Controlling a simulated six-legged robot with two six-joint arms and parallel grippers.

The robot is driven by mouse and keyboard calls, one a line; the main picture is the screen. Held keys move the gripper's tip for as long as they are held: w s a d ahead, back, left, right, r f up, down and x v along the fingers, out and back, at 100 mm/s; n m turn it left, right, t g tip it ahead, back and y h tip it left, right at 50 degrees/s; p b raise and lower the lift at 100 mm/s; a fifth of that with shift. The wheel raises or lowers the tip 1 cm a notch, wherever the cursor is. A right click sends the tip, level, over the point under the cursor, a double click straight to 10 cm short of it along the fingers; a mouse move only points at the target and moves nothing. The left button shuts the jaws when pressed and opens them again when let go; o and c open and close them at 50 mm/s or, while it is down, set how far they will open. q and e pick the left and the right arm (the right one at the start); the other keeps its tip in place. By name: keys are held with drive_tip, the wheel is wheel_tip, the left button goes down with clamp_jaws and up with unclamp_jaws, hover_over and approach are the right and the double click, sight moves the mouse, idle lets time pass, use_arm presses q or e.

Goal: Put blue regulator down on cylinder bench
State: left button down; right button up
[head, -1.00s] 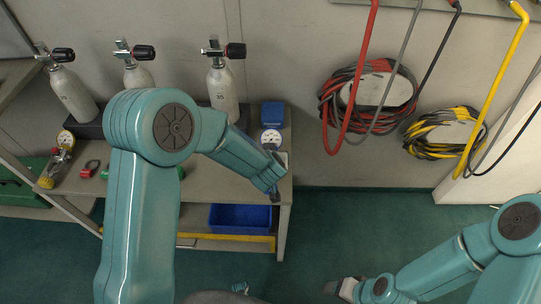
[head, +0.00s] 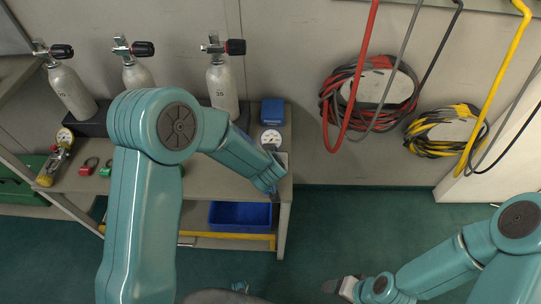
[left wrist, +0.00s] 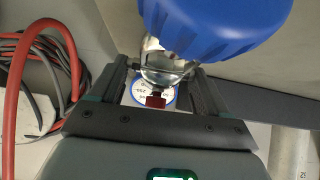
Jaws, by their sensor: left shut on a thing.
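The blue regulator, with a large blue knob (head: 272,111) and a round white gauge (head: 271,138), is at the right end of the cylinder bench (head: 215,187). My left gripper (head: 273,155) reaches it from the front. In the left wrist view, the blue knob (left wrist: 215,25) is close up and the left fingers (left wrist: 160,80) are shut around the silver body; the gauge is partly hidden behind it. I cannot tell if the regulator touches the bench top. My right gripper (head: 338,286) is low over the floor at right, its fingers too small to judge.
Grey cylinders (head: 222,88) stand in a dark rack along the back of the bench. A yellow regulator (head: 53,163) and red and green rings (head: 89,167) lie at left. A blue bin (head: 240,216) is on the lower shelf. Red hose coils (head: 370,95) hang on the wall.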

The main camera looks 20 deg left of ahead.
use_arm(q)
drive_tip(key=shift+f, duration=0.4)
idle(0.7)
drive_tip(key=shift+c, duration=0.4)
unclamp_jaws()
drive_tip(key=shift+o, duration=0.4)
drive_tip(key=p+v, duration=0.3)
drive_tip(key=v, duration=1.2)
drive_tip(key=shift+w+r, duration=0.1)
drive_tip(key=shift+r, duration=0.15)
drive_tip(key=shift+s+d+r+p, duration=0.1)
drive_tip(key=shift+s+r+p, duration=0.2)
drive_tip(key=shift+s, duration=0.2)
